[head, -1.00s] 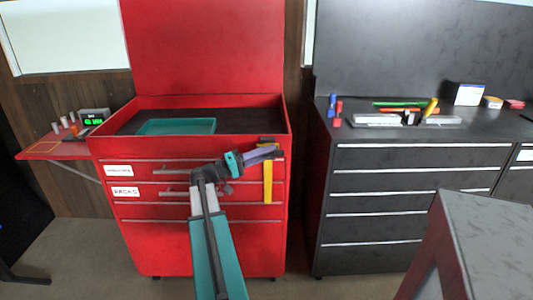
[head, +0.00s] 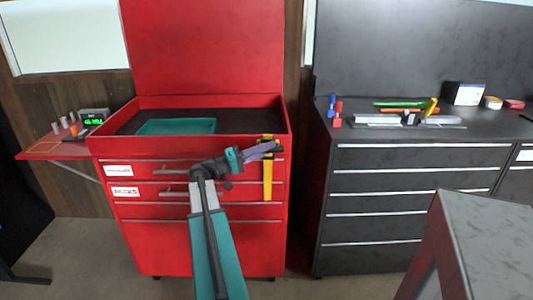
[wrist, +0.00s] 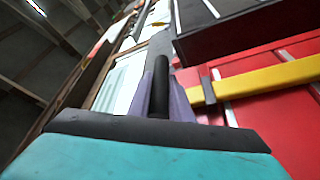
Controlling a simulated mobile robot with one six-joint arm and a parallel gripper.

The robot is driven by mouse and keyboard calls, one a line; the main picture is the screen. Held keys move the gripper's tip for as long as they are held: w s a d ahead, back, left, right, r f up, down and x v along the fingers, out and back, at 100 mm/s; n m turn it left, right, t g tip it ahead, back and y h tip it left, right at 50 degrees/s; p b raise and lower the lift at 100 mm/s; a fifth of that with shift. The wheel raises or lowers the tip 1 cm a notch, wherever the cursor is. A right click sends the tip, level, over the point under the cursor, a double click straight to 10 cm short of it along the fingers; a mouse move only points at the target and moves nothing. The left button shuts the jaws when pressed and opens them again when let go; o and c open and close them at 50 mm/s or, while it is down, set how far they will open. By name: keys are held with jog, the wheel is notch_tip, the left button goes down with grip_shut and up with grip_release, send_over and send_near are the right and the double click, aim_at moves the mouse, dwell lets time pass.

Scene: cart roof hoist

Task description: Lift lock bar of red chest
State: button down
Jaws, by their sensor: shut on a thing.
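The red chest (head: 204,240) stands at the left with its lid raised. Its yellow lock bar (head: 267,182) runs upright down the right side of the drawer fronts, with its top near the chest's upper rim. In the wrist view the bar (wrist: 270,77) crosses the right side, with a dark band near its end. My gripper (head: 277,146) is in front of the bar's upper part. In the wrist view its purple fingers (wrist: 160,95) are shut on a black round handle (wrist: 160,85), which appears to belong to the bar. The joint between handle and bar is partly hidden.
A teal tray (head: 176,127) lies inside the chest's open top. A red side shelf (head: 55,150) with small items and a green display is at left. A black cabinet (head: 410,160) with tools on top stands at right. A grey surface (head: 490,225) is at the front right.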

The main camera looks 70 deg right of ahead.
notch_tip(320, 180, up, 22)
jog(key=p, duration=0.3)
jog(key=shift+p, duration=0.35)
jog(key=shift+r, duration=0.15)
jog(key=c, duration=1.9)
grip_release()
jog(key=shift+f, duration=0.2)
jog(key=b+v, duration=0.1)
jog(key=v, duration=1.2)
jog(key=shift+w+a+b, duration=0.25)
jog(key=shift+w+b, duration=0.05)
jog(key=shift+b, duration=0.1)
